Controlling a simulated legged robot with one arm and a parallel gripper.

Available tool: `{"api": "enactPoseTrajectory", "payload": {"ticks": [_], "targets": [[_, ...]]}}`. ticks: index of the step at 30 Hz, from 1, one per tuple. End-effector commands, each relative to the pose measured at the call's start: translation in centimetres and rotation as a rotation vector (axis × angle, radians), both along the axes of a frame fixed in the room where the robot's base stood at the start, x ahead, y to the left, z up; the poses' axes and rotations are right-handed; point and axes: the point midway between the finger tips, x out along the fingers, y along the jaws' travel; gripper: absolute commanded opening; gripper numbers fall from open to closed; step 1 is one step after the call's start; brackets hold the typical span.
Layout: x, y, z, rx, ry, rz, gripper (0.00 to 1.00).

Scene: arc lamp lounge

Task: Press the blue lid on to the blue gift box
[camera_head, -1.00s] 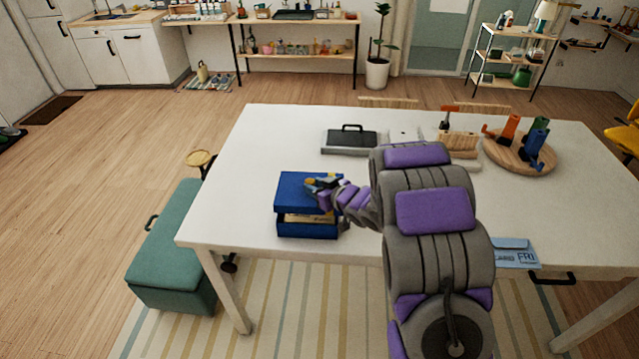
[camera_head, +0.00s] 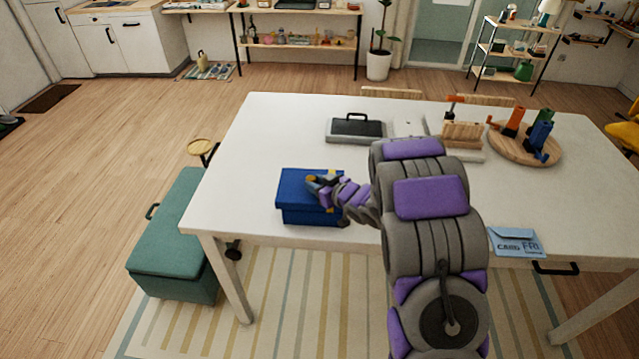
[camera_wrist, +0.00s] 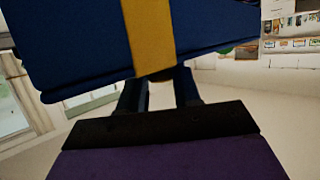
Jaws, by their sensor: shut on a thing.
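The blue gift box (camera_head: 300,216) stands on the white table (camera_head: 245,150) near its front left edge. The blue lid (camera_head: 296,181) now covers the top of the box, with no yellowish gap showing between them in the head view. My gripper (camera_head: 318,184) is at the right part of the lid, shut on it. In the wrist view the lid (camera_wrist: 75,45) fills the top, with a yellow band (camera_wrist: 150,35) across it, and the two fingers of my gripper (camera_wrist: 158,85) reach up to it. Whether the lid is fully seated cannot be told.
A grey and black case (camera_head: 356,128) lies behind the box. A round wooden board (camera_head: 525,148) with coloured holders stands at the back right. A blue card (camera_head: 516,243) lies at the front right. A green bench (camera_head: 172,240) stands left of the table.

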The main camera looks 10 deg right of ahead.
Motion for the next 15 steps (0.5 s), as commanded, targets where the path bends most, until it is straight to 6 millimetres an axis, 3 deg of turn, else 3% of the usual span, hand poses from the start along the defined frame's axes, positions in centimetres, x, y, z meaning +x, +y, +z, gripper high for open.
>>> {"api": "enactPoseTrajectory", "payload": {"ticks": [15], "targets": [[-0.08,-1.13,0.12,0.007,-0.002,-0.003,0.02]]}}
